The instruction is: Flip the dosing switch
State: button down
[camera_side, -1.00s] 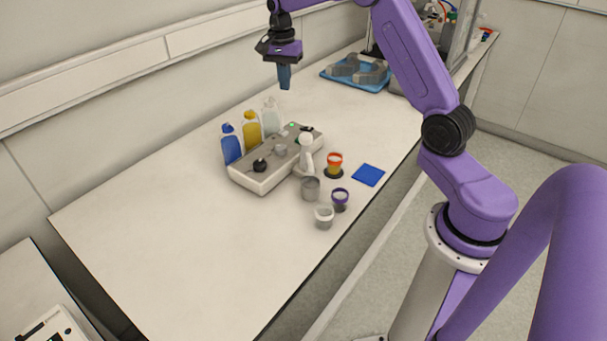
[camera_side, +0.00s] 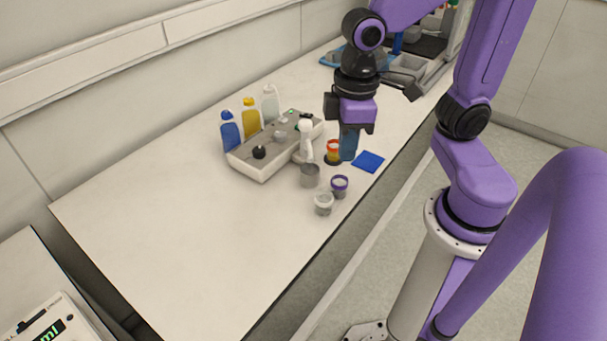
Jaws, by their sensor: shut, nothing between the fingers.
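A white-grey control box (camera_side: 262,172) stands on the bench and carries several small controls. A round black knob (camera_side: 259,152) is on its near-left end, a grey knob (camera_side: 280,136) is near the middle, and a small green light (camera_side: 291,113) is toward the far end. I cannot tell which control is the dosing switch. A white spout-like post (camera_side: 306,138) stands at the box's right side. My gripper (camera_side: 348,157) points down with its blue fingers shut and empty. It is to the right of the box, apart from it, and partly covers a red-yellow cup (camera_side: 333,150).
Blue (camera_side: 230,131), yellow (camera_side: 251,117) and clear (camera_side: 270,103) bottles stand behind the box. A grey cup (camera_side: 310,176), a purple-rimmed cup (camera_side: 339,187) and a clear cup (camera_side: 323,204) stand in front. A blue square (camera_side: 368,161) lies to the right. The left bench is clear.

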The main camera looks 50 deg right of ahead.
jog(key=s+d+f+n, duration=0.1)
jog(key=s+d+n, duration=0.1)
jog(key=s, duration=0.4)
jog(key=shift+f+n, duration=0.2)
jog(key=shift+n, duration=0.7)
jog(key=c, duration=1.4)
grip_release()
jog(key=shift+s+f, duration=0.1)
jog(key=shift+s, duration=0.05)
jog(key=shift+c, duration=0.2)
jog(key=o, duration=0.5)
jog(key=shift+m, duration=0.8)
jog(key=w, duration=0.2)
jog(key=w+a+r, duration=0.1)
jog(key=w, duration=0.4)
jog(key=shift+a+r, duration=0.3)
jog(key=shift+a, duration=0.1)
jog(key=w+d+r+m, duration=0.1)
jog(key=w+d+m, duration=0.15)
jog(key=w, duration=0.75)
jog(key=w+d+m, duration=0.2)
jog(key=w+d, duration=0.2)
jog(key=w, duration=0.5)
jog(key=m, duration=0.6)
send_over(305, 114)
notch_tip(305, 114, down, 4)
notch_tip(305, 114, down, 17)
jog(key=shift+s+r, duration=0.1)
jog(key=shift+s, duration=0.05)
